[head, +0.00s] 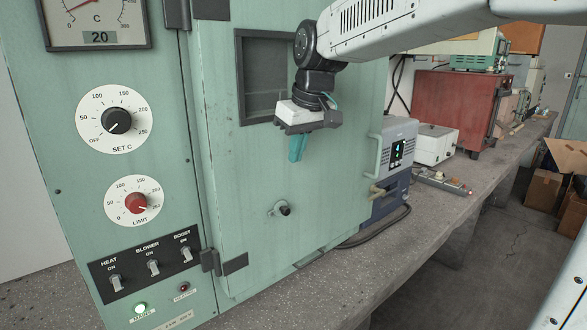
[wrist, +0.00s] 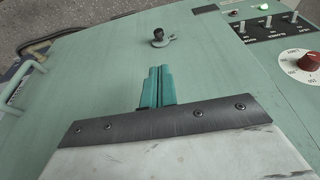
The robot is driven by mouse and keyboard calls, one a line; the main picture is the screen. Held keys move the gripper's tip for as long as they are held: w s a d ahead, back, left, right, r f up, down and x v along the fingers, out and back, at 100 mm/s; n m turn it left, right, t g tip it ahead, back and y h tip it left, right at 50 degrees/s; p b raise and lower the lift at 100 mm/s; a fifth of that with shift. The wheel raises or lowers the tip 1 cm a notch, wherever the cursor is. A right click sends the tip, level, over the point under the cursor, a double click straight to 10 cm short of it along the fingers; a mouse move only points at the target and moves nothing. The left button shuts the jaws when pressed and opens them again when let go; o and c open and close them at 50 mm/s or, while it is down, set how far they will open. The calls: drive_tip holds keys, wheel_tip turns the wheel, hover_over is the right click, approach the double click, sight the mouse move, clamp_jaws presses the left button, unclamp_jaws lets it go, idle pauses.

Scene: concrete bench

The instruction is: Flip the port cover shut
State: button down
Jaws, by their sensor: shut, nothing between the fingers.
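The green oven door (head: 245,165) carries a small port fitting (head: 284,209) with a dark round end and a small pale metal piece on its left. It also shows near the top middle of the wrist view (wrist: 159,38). I cannot tell clearly which part is the cover or how it sits. My gripper (head: 294,158) has teal fingers, closed together and empty. It hangs in front of the door, above the port fitting and below the window. In the wrist view my gripper (wrist: 158,68) points toward the fitting, with a gap between them.
The control panel with the white SET C dial (head: 115,120), red LIMIT dial (head: 134,203) and switches (head: 150,268) is left of the door. A dark window (head: 268,75) is above. The door face around the fitting is clear.

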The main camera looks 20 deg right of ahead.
approach(286, 208)
drive_tip(key=x, duration=0.5)
drive_tip(key=shift+w+a+f, duration=0.1)
drive_tip(key=shift+w, duration=0.15)
drive_tip(key=shift+f, duration=0.65)
